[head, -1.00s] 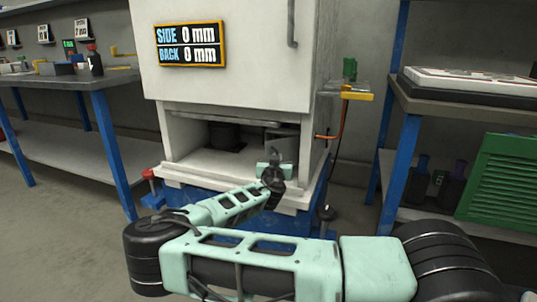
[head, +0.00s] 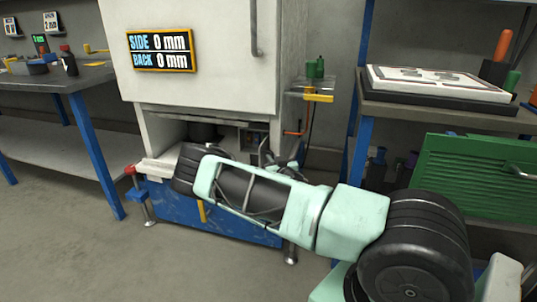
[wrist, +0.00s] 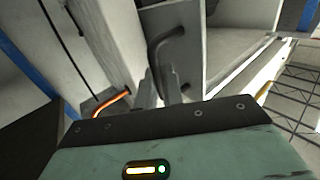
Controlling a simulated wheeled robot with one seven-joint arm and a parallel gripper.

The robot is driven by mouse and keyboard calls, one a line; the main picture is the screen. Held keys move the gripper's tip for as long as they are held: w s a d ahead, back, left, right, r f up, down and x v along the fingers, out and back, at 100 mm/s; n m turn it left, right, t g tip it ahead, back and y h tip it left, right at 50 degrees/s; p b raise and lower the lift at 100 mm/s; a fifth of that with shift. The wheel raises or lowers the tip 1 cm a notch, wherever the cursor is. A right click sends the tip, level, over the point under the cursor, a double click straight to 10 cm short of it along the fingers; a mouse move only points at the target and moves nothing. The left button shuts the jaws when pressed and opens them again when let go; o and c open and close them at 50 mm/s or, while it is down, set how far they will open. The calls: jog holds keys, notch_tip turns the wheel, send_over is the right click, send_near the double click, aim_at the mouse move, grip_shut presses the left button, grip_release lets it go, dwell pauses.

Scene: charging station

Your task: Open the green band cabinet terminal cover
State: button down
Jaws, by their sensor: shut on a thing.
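The white cabinet (head: 205,60) stands in the middle of the head view, with an open bay below its door. A small grey box (head: 257,136) sits at the bay's right side, and dark and reddish detail shows at its front. I see no green band. In the wrist view, a pale panel (wrist: 178,62) carries a dark curved handle (wrist: 163,50). My gripper (wrist: 163,88) is shut on the lower part of this handle. In the head view, my gripper is small and partly hidden behind my arm, close to the grey box.
A shelf bracket with a yellow bar (head: 318,98) juts from the cabinet's right side. An orange cable (wrist: 111,104) shows in the wrist view. A blue workbench (head: 85,80) stands left, and a rack with a green louvred panel (head: 470,165) right. Floor at left is clear.

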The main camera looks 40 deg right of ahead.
jog(key=shift+s+d+r+p, duration=0.1)
jog(key=shift+s+d+p, duration=0.25)
jog(key=shift+d, duration=0.15)
jog(key=c, duration=1.6)
grip_release()
jog(key=shift+c, duration=0.2)
jog(key=p+v, duration=0.3)
jog(key=v, duration=1.4)
jog(key=shift+a, duration=0.2)
